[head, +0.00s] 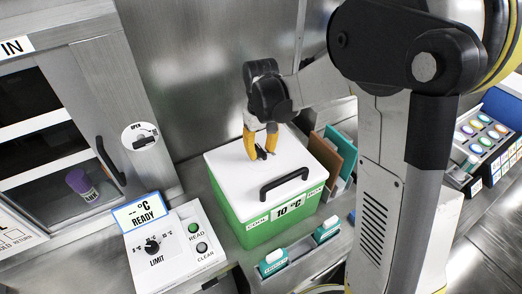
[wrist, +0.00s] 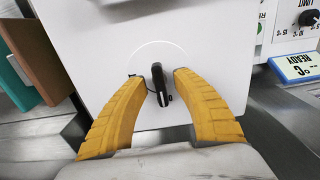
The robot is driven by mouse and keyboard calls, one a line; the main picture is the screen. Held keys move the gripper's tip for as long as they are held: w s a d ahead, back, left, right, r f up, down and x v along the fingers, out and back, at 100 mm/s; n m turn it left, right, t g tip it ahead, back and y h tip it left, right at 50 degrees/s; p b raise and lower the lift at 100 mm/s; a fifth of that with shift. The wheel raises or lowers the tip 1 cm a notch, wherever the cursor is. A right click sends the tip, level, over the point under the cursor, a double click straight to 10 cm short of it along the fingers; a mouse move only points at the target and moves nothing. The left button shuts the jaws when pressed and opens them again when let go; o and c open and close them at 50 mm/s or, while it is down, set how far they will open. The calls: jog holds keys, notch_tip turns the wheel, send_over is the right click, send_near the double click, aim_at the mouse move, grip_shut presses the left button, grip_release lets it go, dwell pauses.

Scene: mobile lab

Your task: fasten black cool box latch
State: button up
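The cool box (head: 250,232) is green, with a white lid (head: 225,170) that lies closed on top and a "10 °C" label on its front. A small black latch (head: 261,154) sits on the lid. In the wrist view the latch (wrist: 158,84) is a short dark bar inside a faint circle, running roughly up and down the picture. My gripper (head: 261,150) points down at the lid. Its two yellow fingers stand on either side of the latch in the wrist view (wrist: 160,78), with narrow gaps visible. It is partly open and holds nothing that I can see.
A black handle (head: 285,184) rises from the lid near its front edge. A panel reading "READY" (head: 143,212) with a knob and buttons stands left of the box. Brown and teal boards (head: 325,157) stand close on its right. Small teal-and-white containers (head: 273,262) sit in front.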

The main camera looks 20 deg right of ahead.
grip_shut()
jog(key=m, duration=0.4)
jog(key=shift+m, duration=0.3)
jog(key=m, duration=0.4)
jog(key=shift+m+b, duration=0.3)
jog(key=shift+b, duration=0.1)
jog(key=m, duration=0.4)
jog(key=shift+m, duration=2.4)
